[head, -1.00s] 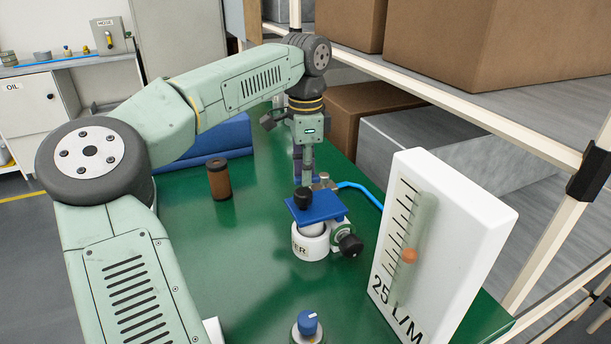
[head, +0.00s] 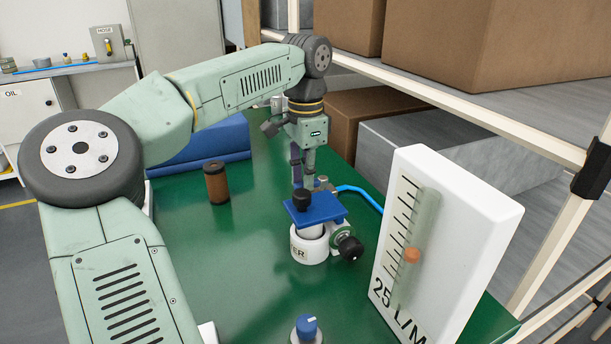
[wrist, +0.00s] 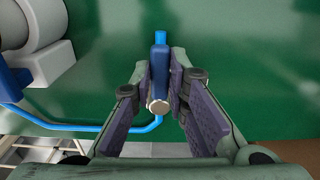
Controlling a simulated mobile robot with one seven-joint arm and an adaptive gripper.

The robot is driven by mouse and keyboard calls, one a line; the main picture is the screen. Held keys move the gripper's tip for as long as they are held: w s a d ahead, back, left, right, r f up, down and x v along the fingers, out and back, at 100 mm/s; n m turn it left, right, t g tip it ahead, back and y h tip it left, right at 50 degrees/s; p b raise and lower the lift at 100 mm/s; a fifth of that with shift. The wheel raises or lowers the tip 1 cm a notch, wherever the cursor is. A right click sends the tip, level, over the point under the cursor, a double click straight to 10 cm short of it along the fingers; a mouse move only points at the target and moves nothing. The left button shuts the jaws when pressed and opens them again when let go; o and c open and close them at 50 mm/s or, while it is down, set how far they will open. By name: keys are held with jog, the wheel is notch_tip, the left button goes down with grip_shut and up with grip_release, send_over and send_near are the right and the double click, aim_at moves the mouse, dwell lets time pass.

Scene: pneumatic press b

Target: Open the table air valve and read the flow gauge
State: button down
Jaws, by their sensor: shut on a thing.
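The flow gauge (head: 450,245) is a white upright block with a black scale marked 25 L/M. Its orange ball (head: 412,255) sits in the lower half of the clear tube. My gripper (head: 305,172) points down behind the blue-topped press, and its fingertips are partly hidden there. In the wrist view my gripper (wrist: 160,88) is shut on a blue fitting (wrist: 159,68) with a silver round end, probably the table air valve. The purple finger pads flank it. A thin blue hose (wrist: 100,127) runs by it. Whether the valve is open cannot be told.
The press with a blue plate (head: 315,208) and black knobs stands close in front of my gripper. A brown cylinder (head: 217,182) stands to the left. A blue-capped part (head: 306,327) is near the front. A shelf with boxes (head: 490,45) borders the right.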

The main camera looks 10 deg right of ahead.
jog(key=c, duration=1.6)
grip_release()
jog(key=shift+o, duration=0.2)
notch_tip(320, 180, up, 12)
jog(key=shift+r, duration=0.15)
